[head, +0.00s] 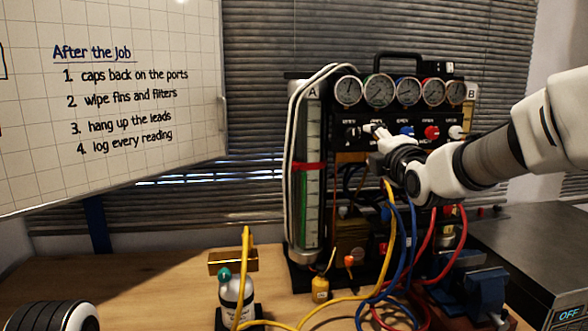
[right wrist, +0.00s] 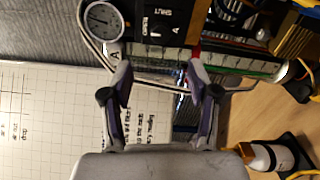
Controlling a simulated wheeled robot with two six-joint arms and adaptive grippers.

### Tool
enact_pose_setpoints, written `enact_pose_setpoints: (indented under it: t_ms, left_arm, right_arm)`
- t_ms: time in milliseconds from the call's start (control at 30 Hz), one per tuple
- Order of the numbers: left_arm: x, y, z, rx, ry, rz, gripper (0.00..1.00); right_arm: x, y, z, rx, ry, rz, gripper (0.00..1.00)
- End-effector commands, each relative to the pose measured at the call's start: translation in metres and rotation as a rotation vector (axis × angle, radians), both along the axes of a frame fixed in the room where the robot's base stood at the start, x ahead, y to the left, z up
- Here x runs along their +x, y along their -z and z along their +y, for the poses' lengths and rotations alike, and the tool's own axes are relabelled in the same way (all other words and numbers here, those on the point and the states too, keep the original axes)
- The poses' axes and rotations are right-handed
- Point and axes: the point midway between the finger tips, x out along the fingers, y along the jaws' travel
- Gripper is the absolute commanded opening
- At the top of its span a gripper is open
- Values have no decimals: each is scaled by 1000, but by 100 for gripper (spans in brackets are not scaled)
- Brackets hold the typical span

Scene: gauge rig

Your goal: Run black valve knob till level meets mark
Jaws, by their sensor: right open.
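The black valve knob (head: 352,133) is at the left end of the knob row on the rig's panel. My right gripper (head: 374,133) is open, with its fingers just right of the black knob in the head view, in front of the panel. I cannot tell whether they touch it. The right wrist view shows the two fingers (right wrist: 158,75) apart with nothing between them. Sight tube A (head: 310,200) stands upright at the rig's left, with a red mark (head: 309,166) around it. Green shows below the mark; its exact top is unclear. My left gripper is out of view.
Several gauges (head: 379,92) sit above the panel. Blue (head: 406,132), red (head: 431,132) and white (head: 456,132) knobs are to the right. Yellow, blue and red hoses (head: 389,240) hang to the bench (head: 150,285). A bottle (head: 236,292) stands front left.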

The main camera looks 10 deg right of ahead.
Motion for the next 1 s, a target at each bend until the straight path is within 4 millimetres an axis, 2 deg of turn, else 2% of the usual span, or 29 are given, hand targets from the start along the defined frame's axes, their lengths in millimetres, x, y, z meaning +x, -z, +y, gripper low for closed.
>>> enact_pose_setpoints:
  t_ms: [233, 333, 467, 567, 700, 767, 833, 900, 1000]
  left_arm:
    - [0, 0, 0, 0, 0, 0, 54]
    - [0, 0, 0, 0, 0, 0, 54]
    - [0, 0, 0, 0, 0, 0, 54]
    - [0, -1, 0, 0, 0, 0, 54]
    - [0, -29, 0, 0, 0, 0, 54]
    - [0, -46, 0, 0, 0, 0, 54]
    - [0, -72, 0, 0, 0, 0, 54]
    - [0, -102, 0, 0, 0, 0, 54]
    - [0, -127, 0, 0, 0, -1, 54]
  right_arm:
    - [0, 0, 0, 3, 0, 0, 60]
    - [0, -1, 0, 77, -1, 0, 60]
    - [0, -8, 0, 401, -12, -28, 60]
    - [-1, -20, 1, 785, -43, -64, 60]
    - [6, -37, 1, 1304, -95, -70, 60]
    - [11, -41, 1, 1504, -111, -60, 60]
    - [19, -45, 1, 1727, -122, -39, 60]
    - [28, -43, 2, 1883, -108, -10, 60]
    - [36, -27, 2, 1901, -58, 28, 60]
